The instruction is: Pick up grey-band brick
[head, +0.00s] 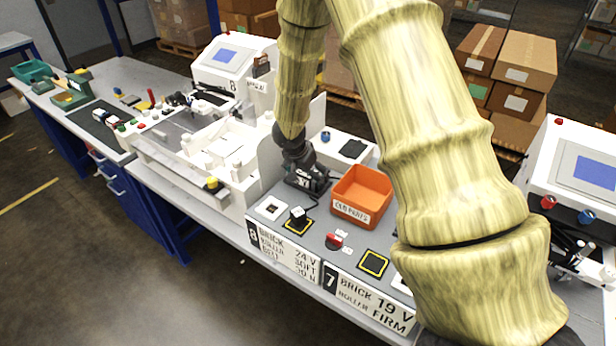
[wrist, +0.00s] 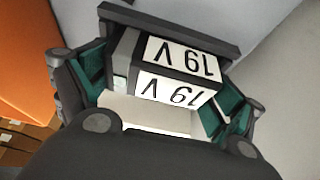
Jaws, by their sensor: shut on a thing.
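My gripper (head: 308,180) is at the back left of the parts bench in the head view, left of the orange bin. In the wrist view my gripper (wrist: 158,95) has its teal-padded fingers shut on a dark brick (wrist: 127,62). The brick has white labels reading "19 V" on two faces and a greyish end at the left. It sits tilted between the fingers. In the head view the held brick is too small and dark to tell from the gripper.
The orange bin (head: 362,190) reads "OLD PARTS". A white-topped dark block (head: 298,216) stands on a yellow-edged pad. A red and white piece (head: 334,241) lies nearby. Another yellow-edged pad (head: 373,263) is empty. White machines (head: 232,65) stand left; another (head: 580,170) stands right.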

